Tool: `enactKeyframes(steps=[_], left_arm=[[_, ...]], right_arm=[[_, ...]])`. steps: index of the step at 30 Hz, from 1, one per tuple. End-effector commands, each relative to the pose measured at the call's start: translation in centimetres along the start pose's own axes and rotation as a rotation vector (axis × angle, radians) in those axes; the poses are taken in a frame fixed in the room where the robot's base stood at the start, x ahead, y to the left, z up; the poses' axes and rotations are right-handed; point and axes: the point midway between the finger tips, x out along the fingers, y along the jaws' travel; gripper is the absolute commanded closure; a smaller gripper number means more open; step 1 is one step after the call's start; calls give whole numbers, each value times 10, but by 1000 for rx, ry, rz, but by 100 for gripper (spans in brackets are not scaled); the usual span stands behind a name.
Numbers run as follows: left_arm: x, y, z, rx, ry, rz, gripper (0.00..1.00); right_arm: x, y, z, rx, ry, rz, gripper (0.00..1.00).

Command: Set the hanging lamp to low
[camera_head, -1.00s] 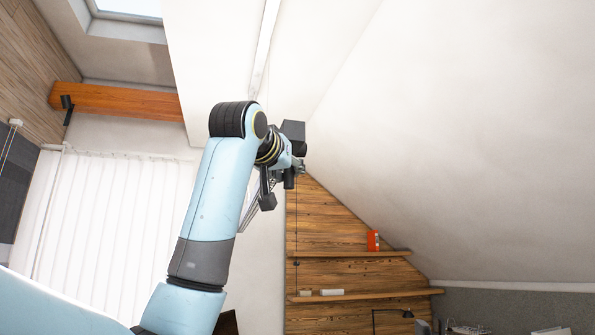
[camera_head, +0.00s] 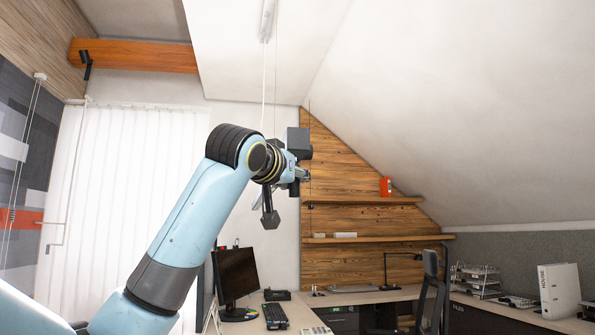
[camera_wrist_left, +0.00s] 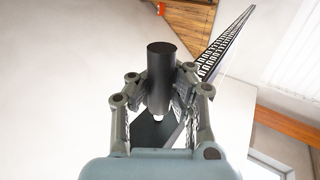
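The hanging lamp shows in the left wrist view as a long bar with a dark grid (camera_wrist_left: 224,46), at the upper right. In the head view it is mostly hidden behind my left arm. A thin pull cord hangs near my left gripper in the head view, with a small dark knob (camera_head: 310,206) at its lower end. My left gripper (camera_head: 303,174) is a little above the knob in that picture. In the left wrist view a black cylinder (camera_wrist_left: 160,70), apparently this knob, appears between the spread fingers (camera_wrist_left: 160,85); contact cannot be told. My right gripper is out of view.
Wooden shelves (camera_head: 375,239) line the plank wall behind. The sloped ceiling (camera_head: 450,110) fills the right side, and an orange beam (camera_head: 135,55) crosses the upper left.

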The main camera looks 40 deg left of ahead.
Motion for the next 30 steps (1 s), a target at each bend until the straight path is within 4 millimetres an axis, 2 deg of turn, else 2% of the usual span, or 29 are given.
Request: enactKeyframes(steps=[6,16,18,25,30], left_arm=[[-2,1,12,0,2,3,100],[-1,2,16,0,-7,5,100],[-1,2,16,-1,-8,6,86],[-1,1,14,0,-2,2,56],[0,0,12,0,0,1,55]], right_arm=[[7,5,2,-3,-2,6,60],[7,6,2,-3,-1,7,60],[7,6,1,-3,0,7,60],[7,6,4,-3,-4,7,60],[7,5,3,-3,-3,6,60]])
